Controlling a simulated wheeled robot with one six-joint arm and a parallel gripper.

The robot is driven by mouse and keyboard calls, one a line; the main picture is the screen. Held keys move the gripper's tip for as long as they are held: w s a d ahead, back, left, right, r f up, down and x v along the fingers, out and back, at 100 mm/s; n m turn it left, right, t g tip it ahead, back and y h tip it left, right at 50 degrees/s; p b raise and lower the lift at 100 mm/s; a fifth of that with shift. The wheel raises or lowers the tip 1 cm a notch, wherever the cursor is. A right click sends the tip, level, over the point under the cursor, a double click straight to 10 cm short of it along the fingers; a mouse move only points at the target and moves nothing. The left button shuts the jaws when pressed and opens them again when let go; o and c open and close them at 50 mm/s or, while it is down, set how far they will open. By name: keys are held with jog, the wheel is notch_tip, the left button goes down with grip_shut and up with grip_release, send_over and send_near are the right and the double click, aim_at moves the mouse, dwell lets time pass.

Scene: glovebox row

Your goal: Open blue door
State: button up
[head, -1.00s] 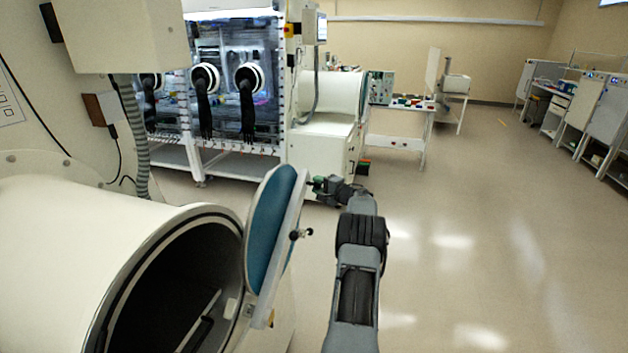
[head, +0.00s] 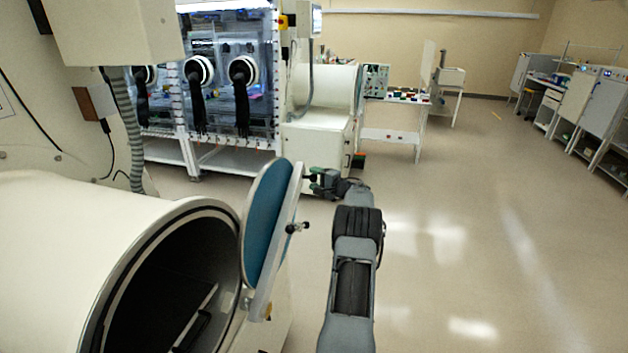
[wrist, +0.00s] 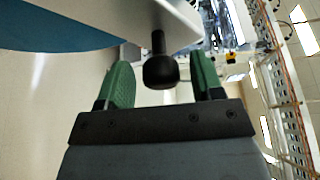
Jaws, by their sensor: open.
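The blue door (head: 268,225) stands swung out at an angle from the round mouth of the white chamber, so the dark interior (head: 180,285) shows. Its blue face is toward the chamber and its pale rim faces my arm. In the wrist view the door's pale edge (wrist: 150,22) and blue face (wrist: 60,32) fill the upper left. A black knob (wrist: 160,72) on the door sits between my green fingers, with gaps on both sides. My gripper (head: 313,180) is open at the door's far upper edge. It also shows in the wrist view (wrist: 161,62).
A black-tipped fitting (head: 297,227) sticks out from the door's near side. A glovebox (head: 220,80) with black gloves stands behind, with a white cabinet (head: 318,145) beside it. Open floor (head: 470,230) lies to the right of my arm.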

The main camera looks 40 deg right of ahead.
jog(key=s+d+b, duration=0.1)
jog(key=s+b, duration=0.2)
jog(key=s, duration=1)
jog(key=shift+s+d+r, duration=0.15)
jog(key=shift+d+r, duration=0.1)
jog(key=shift+d, duration=0.05)
